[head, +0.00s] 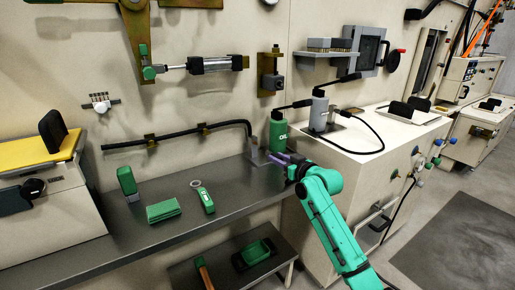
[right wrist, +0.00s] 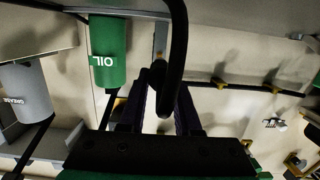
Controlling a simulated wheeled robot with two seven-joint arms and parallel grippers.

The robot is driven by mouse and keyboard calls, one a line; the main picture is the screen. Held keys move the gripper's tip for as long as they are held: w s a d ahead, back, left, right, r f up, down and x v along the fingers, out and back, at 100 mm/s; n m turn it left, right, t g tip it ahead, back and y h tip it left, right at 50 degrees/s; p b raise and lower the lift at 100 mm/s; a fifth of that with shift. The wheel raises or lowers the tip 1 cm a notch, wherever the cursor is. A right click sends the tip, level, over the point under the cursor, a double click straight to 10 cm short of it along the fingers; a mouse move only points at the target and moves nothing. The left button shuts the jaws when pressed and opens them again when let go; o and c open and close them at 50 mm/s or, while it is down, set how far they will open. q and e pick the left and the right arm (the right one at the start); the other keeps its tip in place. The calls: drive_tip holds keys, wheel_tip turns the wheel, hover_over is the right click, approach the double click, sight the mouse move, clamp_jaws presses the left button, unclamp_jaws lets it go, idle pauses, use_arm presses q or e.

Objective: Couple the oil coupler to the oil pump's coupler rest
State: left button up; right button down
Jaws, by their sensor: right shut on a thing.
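The oil pump (head: 278,132) is a green can marked OIL, standing at the far right end of the grey bench against the wall. It also shows in the right wrist view (right wrist: 109,52). A grey upright bracket (head: 257,151), which looks like the coupler rest, stands just left of it. My right gripper (head: 277,158) is in front of the bracket and can. In the right wrist view, a thick black hose (right wrist: 178,45) bends down between its fingers (right wrist: 163,110). It is shut on the hose's end, seemingly the oil coupler. The coupler is mostly hidden. My left gripper is not in view.
A grey grease can (head: 319,112) stands on the white cabinet (head: 370,135) at right. A black pipe (head: 175,137) runs along the wall. Green items, including a pad (head: 163,210), lie on the bench (head: 130,238). A lower shelf holds a green tray (head: 256,252).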

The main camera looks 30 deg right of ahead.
drive_tip(key=shift+w, duration=1.4)
drive_tip(key=shift+w+b, duration=0.3)
drive_tip(key=shift+w, duration=1.1)
drive_tip(key=shift+p, duration=0.3)
drive_tip(key=shift+r, duration=0.1)
drive_tip(key=shift+w, duration=0.6)
drive_tip(key=shift+w+b, duration=0.5)
drive_tip(key=shift+w, duration=0.25)
